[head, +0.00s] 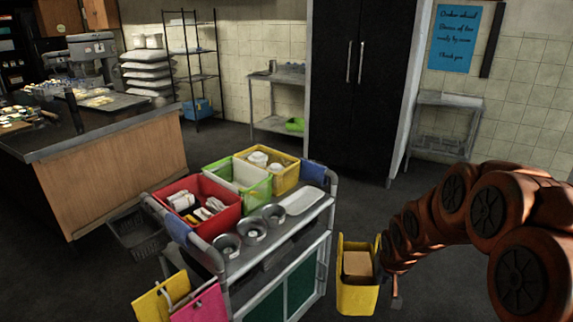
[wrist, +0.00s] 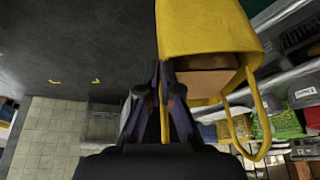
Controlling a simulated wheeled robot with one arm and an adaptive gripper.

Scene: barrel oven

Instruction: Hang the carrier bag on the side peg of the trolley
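The yellow carrier bag (head: 357,299) hangs upright at the right of the trolley (head: 262,262), with a brown box inside it. In the wrist view the bag (wrist: 205,30) is close up, and one handle loop hangs free to the right. My gripper (wrist: 160,100) is shut on the other handle, a yellow strip between its fingers. In the head view my fingers are mostly hidden by the bag and arm. A narrow floor gap shows between bag and trolley. I cannot make out a free side peg on the trolley.
A yellow bag (head: 160,301) and a pink bag (head: 201,304) hang at the trolley's left end. Red (head: 233,217), green and yellow bins and several metal bowls stand on top. A dark cabinet (head: 360,80) stands behind. Floor right of the trolley is clear.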

